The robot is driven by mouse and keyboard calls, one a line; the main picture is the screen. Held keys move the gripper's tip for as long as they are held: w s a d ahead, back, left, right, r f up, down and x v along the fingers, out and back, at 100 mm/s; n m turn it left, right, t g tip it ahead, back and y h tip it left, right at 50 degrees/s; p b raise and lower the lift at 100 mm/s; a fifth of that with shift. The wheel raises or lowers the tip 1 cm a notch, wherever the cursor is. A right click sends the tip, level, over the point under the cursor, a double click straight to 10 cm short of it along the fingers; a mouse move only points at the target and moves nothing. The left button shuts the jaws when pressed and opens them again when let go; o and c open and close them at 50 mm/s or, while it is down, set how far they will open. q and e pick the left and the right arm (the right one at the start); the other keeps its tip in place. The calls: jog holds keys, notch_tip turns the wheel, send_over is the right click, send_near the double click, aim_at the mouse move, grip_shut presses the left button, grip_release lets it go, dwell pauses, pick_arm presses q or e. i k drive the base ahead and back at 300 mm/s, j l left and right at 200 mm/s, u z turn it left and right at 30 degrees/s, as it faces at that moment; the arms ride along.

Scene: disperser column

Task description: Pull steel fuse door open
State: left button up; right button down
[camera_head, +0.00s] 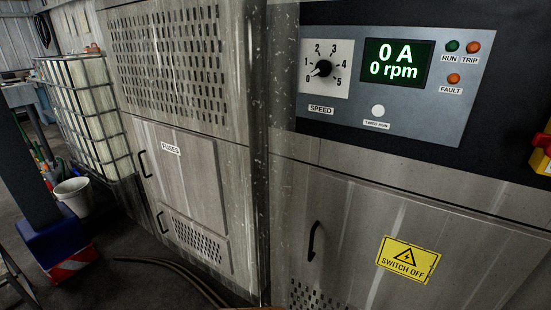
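The steel fuse door (184,185) is in the head view, left of centre, low on the worn steel cabinet. It carries a white label reading FUSES (171,150) and a vent grille near its bottom. It looks shut, flush with the cabinet. A black upper handle (143,164) and a black lower handle (161,222) stand along its left edge. Neither of my grippers shows in this view.
Right of a dark vertical post (258,150) are a control panel (390,75) reading 0 A, 0 rpm and another steel door with a black handle (312,241) and a yellow SWITCH OFF sign (408,259). At left stand a caged tank (90,110) and a bucket (73,196). Hoses lie before the cabinet.

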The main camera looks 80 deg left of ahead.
aim_at(183, 166)
jog(key=u, duration=3.35)
